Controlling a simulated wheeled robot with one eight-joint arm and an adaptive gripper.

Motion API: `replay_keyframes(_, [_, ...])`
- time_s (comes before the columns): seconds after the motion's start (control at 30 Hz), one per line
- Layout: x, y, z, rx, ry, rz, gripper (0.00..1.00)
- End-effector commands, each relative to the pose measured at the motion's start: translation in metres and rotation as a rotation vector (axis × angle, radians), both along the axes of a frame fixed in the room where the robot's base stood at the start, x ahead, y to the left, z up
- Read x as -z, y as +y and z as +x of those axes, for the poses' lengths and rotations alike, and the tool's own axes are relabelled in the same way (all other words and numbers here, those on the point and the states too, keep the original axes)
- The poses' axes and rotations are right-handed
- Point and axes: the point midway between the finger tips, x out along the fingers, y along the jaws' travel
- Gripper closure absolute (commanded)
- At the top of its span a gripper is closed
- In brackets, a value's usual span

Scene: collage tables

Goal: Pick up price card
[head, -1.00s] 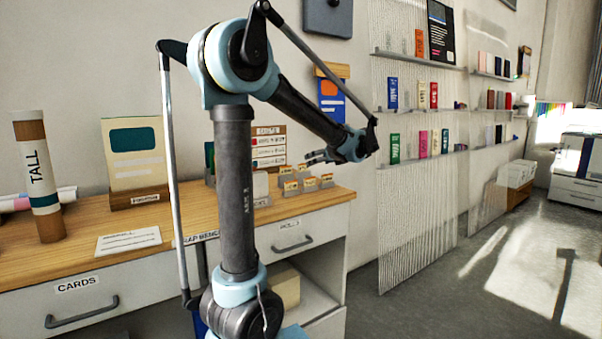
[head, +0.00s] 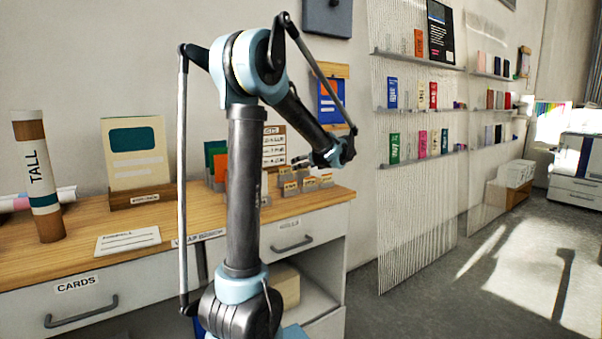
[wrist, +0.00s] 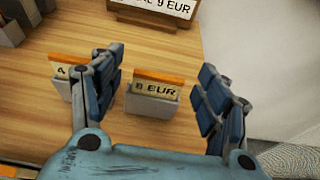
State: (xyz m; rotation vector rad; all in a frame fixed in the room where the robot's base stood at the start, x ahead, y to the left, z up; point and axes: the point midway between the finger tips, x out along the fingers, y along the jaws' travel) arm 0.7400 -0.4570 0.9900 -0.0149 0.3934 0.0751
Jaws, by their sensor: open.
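In the wrist view a price card (wrist: 155,88) reading "EUR", with an orange top edge, stands in a small grey holder (wrist: 150,104). My gripper (wrist: 160,85) is open, with one blue padded finger on each side of this card and a gap on both sides. A second card (wrist: 62,72) in its own holder is partly hidden by the left finger. In the head view several small orange-topped price cards (head: 309,183) stand at the right end of the wooden bench, and my gripper (head: 300,160) is just above them.
A larger board with prices (head: 273,148) stands behind the cards; its lower edge, reading "9 EUR" (wrist: 160,8), shows in the wrist view. More grey holders (wrist: 12,28) are at the upper left.

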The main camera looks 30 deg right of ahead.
Motion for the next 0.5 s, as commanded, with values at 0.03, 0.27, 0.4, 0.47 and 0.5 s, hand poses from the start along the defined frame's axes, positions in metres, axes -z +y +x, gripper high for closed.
replay_keyframes(0.03, [0.0004,0.0002,0.0009,0.0,0.0,0.0,0.31])
replay_keyframes(0.27, [0.0003,0.0009,0.001,-0.001,0.0,-0.001,0.45])
replay_keyframes(0.4, [0.0002,0.0012,0.001,-0.001,0.0,-0.001,0.64])
replay_keyframes(0.47, [0.0002,0.0012,0.001,-0.001,0.0,-0.001,0.65])
replay_keyframes(0.5, [0.0002,0.0013,0.001,-0.002,0.0,0.0,0.65])
